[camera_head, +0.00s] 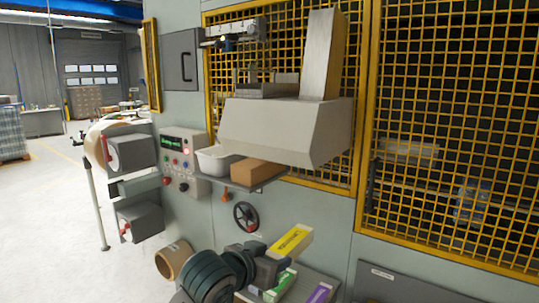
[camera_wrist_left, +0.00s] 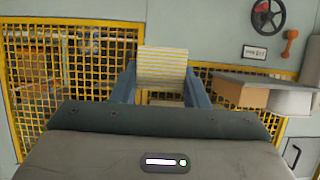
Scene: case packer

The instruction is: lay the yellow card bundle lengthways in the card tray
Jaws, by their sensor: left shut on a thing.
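The yellow card bundle (camera_head: 292,241) is a flat yellow and white block with printing on its top face. My left gripper (camera_head: 274,266) is shut on it at its near end, and its far end sticks out to the upper right in the head view. In the left wrist view the bundle (camera_wrist_left: 162,65) shows striped edges between the two fingers of my left gripper (camera_wrist_left: 160,88). A grey open holder (camera_head: 268,90), perhaps the card tray, sits on the pale machine hood, well above the gripper. Its inside is hidden. My right gripper is not in view.
A green bundle (camera_head: 279,288) and a purple bundle (camera_head: 320,293) lie below the gripper. A shelf (camera_head: 270,179) with a brown box (camera_head: 258,172) and white tub (camera_head: 214,159) juts out beneath the hood (camera_head: 285,128). A handwheel (camera_head: 246,216) and yellow mesh guards (camera_head: 455,130) are nearby.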

